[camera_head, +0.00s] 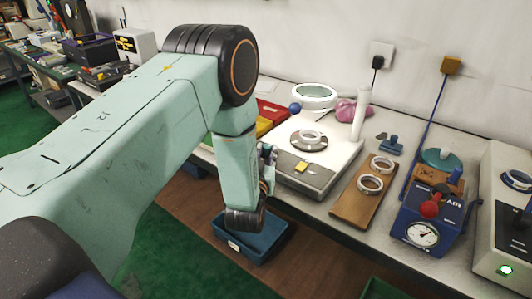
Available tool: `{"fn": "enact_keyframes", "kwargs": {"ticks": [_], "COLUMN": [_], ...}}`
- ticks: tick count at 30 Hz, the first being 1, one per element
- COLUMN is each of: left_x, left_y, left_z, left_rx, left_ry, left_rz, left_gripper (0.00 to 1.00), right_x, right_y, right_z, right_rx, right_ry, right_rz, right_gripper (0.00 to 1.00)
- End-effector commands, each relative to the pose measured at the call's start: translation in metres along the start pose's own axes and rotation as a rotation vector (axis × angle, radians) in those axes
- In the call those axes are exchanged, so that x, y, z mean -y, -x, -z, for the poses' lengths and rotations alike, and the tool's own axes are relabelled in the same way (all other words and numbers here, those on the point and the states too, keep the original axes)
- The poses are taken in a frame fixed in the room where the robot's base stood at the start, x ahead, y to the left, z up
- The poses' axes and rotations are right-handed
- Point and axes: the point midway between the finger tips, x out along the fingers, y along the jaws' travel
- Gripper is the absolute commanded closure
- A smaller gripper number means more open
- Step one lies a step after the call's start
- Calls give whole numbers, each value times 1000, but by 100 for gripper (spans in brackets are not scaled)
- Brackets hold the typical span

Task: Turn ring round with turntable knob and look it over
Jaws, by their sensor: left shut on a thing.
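A metal bearing ring (309,140) lies flat on the turntable in the middle of the pale inspection stand (336,155). My left arm comes in from the left, and my left gripper (267,158) is at the left edge of the stand, beside the ring and apart from it. It is shut on the turntable knob, which the fingers and wrist hide almost wholly. A round magnifier (314,94) stands behind the ring. My right gripper is not in view.
Two more rings (370,184) lie on a wooden board (350,208) to the right. A blue air unit with a gauge (422,235) and a grey instrument (500,215) stand further right. Red and yellow bins (268,115) are behind my wrist. A blue bin (262,246) sits below the bench edge.

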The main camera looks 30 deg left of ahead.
Motion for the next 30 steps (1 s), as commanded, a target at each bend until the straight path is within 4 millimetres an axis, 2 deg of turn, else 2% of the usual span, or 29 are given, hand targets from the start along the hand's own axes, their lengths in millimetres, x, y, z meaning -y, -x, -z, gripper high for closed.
{"fn": "enact_keyframes", "kwargs": {"ticks": [8,30], "left_x": [3,11], "left_y": [0,-3], "left_z": [1,1], "left_rx": [4,18], "left_ry": [1,0], "left_rz": [-68,-465], "left_gripper": [100,100], "right_x": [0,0], "right_y": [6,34], "right_z": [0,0], "right_rx": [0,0], "right_ry": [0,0], "right_rz": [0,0], "right_gripper": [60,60]}}
